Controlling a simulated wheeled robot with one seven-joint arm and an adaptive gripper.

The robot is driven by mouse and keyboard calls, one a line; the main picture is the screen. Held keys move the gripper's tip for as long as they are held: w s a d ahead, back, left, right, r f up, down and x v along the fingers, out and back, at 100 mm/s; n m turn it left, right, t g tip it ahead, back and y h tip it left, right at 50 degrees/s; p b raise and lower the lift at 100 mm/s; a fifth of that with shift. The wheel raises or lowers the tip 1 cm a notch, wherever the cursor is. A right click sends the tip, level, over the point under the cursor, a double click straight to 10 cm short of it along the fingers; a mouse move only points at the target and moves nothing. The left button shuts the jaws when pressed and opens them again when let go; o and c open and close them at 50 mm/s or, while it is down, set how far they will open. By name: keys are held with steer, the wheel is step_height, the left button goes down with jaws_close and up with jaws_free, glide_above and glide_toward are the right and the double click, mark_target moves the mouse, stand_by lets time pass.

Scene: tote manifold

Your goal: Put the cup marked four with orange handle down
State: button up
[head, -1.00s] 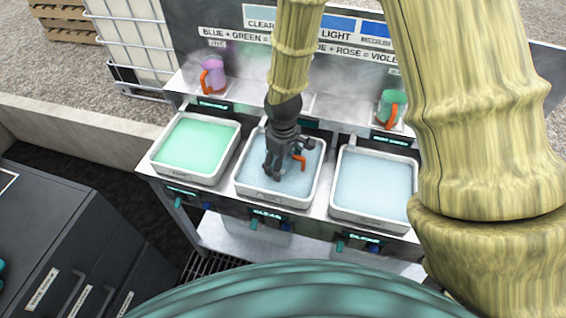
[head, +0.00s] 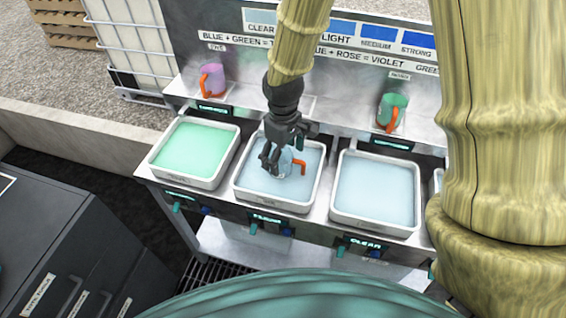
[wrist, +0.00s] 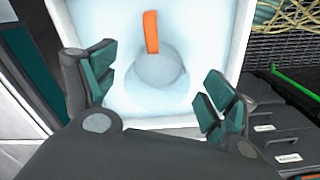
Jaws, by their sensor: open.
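A pale, translucent cup with an orange handle (head: 300,168) stands in the pale blue liquid of the middle tray (head: 272,203). Any number on it is not readable. In the wrist view the cup (wrist: 157,68) shows from above as a pale round shape, its orange handle toward the far side of the tray. My gripper (head: 270,160) is open just above and beside the cup. In the wrist view its fingers (wrist: 160,88) are spread wide, one to each side, with a visible gap to the cup. The fingers partly hide the cup in the head view.
A tray of green liquid (head: 190,183) is on the left and another pale blue tray (head: 374,228) on the right. A purple cup (head: 215,78) and a green cup (head: 394,108), both with orange handles, stand on the back shelf. A labelled panel rises behind.

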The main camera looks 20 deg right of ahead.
step_height(320, 180, up, 6)
steer(key=b, duration=0.1)
steer(key=shift+r, duration=0.2)
